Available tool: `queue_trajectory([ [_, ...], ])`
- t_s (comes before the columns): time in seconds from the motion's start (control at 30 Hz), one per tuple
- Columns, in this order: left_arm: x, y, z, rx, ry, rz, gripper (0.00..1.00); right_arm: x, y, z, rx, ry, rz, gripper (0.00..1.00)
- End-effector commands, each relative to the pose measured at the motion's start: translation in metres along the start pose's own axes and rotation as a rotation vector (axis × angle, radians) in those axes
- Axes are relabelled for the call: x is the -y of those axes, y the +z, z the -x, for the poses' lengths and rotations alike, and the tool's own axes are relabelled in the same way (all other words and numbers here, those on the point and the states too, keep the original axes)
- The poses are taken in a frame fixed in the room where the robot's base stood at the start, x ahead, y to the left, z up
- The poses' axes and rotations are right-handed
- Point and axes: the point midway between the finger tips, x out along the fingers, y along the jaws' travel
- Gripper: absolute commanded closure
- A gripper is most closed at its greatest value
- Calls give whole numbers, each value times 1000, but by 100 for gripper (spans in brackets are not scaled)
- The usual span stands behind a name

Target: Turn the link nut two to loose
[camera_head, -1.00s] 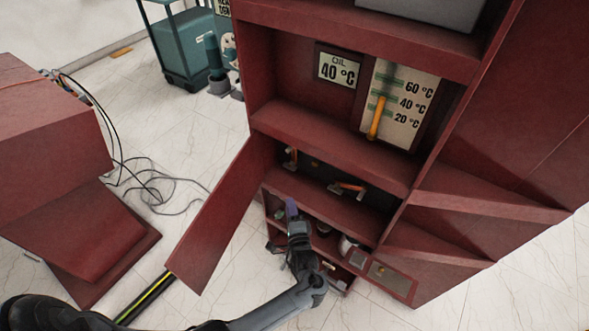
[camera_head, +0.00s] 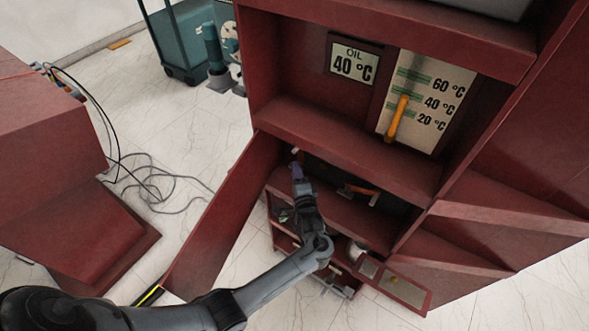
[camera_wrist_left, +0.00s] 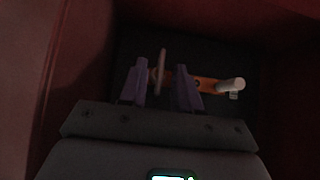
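My left gripper (camera_head: 297,172) reaches into the middle compartment of the red cabinet, in front of the left orange link, which it mostly hides in the head view. In the left wrist view the two purple fingers of the gripper (camera_wrist_left: 160,76) are apart. A thin pale upright piece (camera_wrist_left: 161,66), perhaps the nut's handle, shows between the fingers; contact cannot be told. The orange link (camera_wrist_left: 207,83) runs right from there to a pale cylinder (camera_wrist_left: 231,85). A second orange link (camera_head: 360,190) lies right of the gripper in the head view. Which nut is number two cannot be told. My right gripper is out of view.
The red cabinet's open door (camera_head: 222,222) stands left of my arm. A shelf edge (camera_head: 345,150) is close above the gripper. The wrist view is dark, with red walls close on both sides.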

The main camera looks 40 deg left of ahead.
Motion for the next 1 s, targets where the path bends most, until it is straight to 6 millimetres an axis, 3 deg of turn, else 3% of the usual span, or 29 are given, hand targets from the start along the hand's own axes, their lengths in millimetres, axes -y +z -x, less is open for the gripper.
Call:
queue_trajectory([
  [0.37,0,0,-2,0,0,0,68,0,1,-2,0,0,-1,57],
  [0.6,0,0,-2,0,0,0,100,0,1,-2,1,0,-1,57],
  [0.83,2,0,-2,0,8,6,100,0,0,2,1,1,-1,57],
  [1.0,5,0,-2,1,41,37,100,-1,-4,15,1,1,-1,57],
])
